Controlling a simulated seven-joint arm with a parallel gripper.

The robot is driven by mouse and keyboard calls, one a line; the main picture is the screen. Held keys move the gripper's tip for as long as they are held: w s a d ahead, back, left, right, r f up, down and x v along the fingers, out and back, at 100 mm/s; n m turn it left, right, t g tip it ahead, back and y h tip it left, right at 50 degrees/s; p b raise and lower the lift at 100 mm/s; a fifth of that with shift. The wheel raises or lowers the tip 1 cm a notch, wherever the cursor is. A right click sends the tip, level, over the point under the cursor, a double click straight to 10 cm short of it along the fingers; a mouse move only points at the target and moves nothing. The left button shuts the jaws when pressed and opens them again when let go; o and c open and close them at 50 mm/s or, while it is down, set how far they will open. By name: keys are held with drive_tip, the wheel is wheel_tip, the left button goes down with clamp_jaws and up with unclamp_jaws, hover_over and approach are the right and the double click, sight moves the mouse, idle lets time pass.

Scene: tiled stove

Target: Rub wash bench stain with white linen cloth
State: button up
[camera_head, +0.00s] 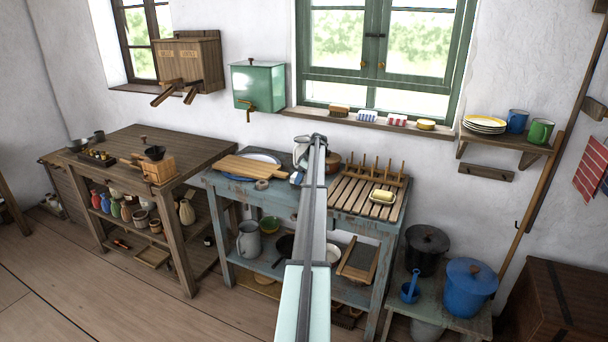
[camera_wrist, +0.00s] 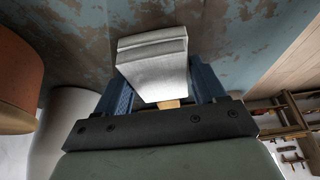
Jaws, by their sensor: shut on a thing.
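The white linen cloth (camera_wrist: 153,60) is a folded pad between the blue fingers of my gripper (camera_wrist: 163,88) in the wrist view. My gripper is shut on it, over the worn blue top of the wash bench (camera_wrist: 230,35). I cannot tell whether the cloth touches the top. Brown patches (camera_wrist: 85,50) show around the cloth; I cannot tell the stain from worn paint. In the head view, my gripper (camera_head: 296,178) is at the middle of the wash bench (camera_head: 225,184), and my arm hides part of it and the cloth.
A cutting board (camera_head: 246,168) lies left of my gripper. A slatted rack (camera_head: 350,193) with a yellow block on a dish (camera_head: 383,196) is at right. In the wrist view, an orange-brown round vessel (camera_wrist: 15,75) and a pale rounded one (camera_wrist: 65,125) stand close at left.

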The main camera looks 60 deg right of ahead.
sight(298, 191)
drive_tip(key=shift+a, duration=4)
drive_tip(key=shift+d, duration=5.85)
drive_tip(key=shift+s+a, duration=0.15)
drive_tip(key=shift+s, duration=0.65)
drive_tip(key=shift+s+a, duration=0.15)
drive_tip(key=shift+s, duration=0.65)
drive_tip(key=shift+w+a, duration=0.1)
drive_tip(key=shift+a, duration=5.35)
drive_tip(key=shift+d, duration=5.75)
drive_tip(key=r, duration=0.3)
drive_tip(key=shift+a+r, duration=0.1)
drive_tip(key=shift+a, duration=0.1)
drive_tip(key=shift+r, duration=2.55)
